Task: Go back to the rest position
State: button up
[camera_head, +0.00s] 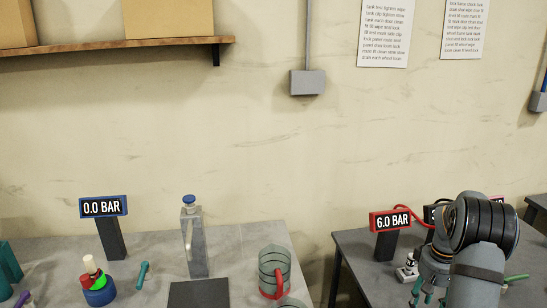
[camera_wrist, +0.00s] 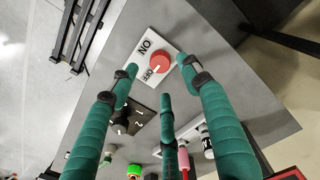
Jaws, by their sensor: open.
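My gripper (camera_wrist: 160,82) has three teal fingers with dark joints. In the wrist view they are spread apart with nothing held between them. The fingertips are near a red round knob (camera_wrist: 159,62) on a white ON/OFF plate (camera_wrist: 146,47); I cannot tell whether any finger touches it. In the head view my gripper (camera_head: 428,288) is at the lower right, over the right-hand table (camera_head: 358,258), partly hidden by my arm.
A red-framed "6.0 BAR" display (camera_head: 391,221) stands close left of my arm. A wooden shelf (camera_head: 110,45) hangs upper left.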

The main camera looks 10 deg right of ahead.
notch_tip(320, 180, up, 6)
notch_tip(320, 180, down, 12)
jog(key=shift+s+f, duration=0.1)
jog(key=shift+f, duration=0.1)
jog(key=shift+d+r+m, duration=0.1)
jog(key=shift+d+m, duration=0.05)
jog(key=shift+m, duration=0.65)
jog(key=m, duration=0.2)
jog(key=shift+r+m, duration=0.1)
jog(key=shift+m, duration=0.2)
jog(key=m, duration=0.5)
jog(key=shift+p, duration=0.35)
jog(key=m+p, duration=0.1)
jog(key=m, duration=0.4)
jog(key=shift+r+p, duration=0.1)
jog(key=shift+p, duration=0.2)
jog(key=m+p, duration=0.1)
jog(key=m, duration=0.3)
jog(key=shift+w+p, duration=0.2)
jog(key=shift+p, duration=0.15)
jog(key=shift+r+b, duration=0.3)
jog(key=shift+r, duration=0.85)
